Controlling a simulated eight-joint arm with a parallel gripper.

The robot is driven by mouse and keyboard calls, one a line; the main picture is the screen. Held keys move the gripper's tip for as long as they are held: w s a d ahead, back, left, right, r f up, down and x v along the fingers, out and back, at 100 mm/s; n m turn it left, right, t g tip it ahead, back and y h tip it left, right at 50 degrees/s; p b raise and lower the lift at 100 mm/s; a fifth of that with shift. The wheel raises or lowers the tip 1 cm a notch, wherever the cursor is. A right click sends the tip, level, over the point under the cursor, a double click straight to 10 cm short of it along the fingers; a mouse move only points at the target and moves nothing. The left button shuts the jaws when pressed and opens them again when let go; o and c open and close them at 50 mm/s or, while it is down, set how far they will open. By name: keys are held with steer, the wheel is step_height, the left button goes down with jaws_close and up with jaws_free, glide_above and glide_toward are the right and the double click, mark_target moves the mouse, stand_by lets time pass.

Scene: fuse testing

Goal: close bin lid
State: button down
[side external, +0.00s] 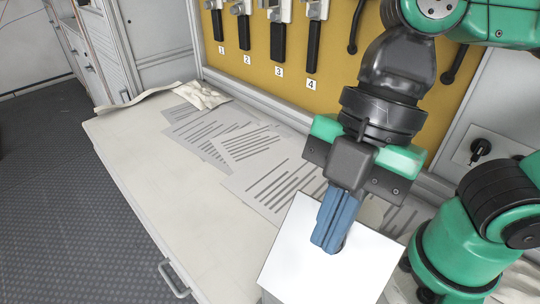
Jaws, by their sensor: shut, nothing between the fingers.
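A white bin (310,270) stands at the front of the workbench, partly cut off by the bottom edge of the view. Its flat white top, which looks like the lid, spreads under my fingers as one smooth panel. My gripper (326,246) is shut and empty, its blue fingers pressed together and pointing down over the upper middle of this panel. A small grey patch shows beside the fingertips; I cannot tell if it is shadow or a gap. Whether the fingertips touch the panel is also unclear.
Printed sheets (245,145) lie on the pale workbench (150,150) behind the bin. A crumpled cloth (203,94) lies at the back left. A yellow tool board (345,75) with numbered hanging tools stands behind. The bench's left part is clear.

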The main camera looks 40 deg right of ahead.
steer(key=shift+w+d+f, duration=0.1)
steer(key=shift+d+f, duration=0.1)
steer(key=shift+d, duration=0.3)
steer(key=shift+w+d+f, duration=0.1)
steer(key=shift+d+f, duration=0.05)
steer(key=shift+d, duration=0.3)
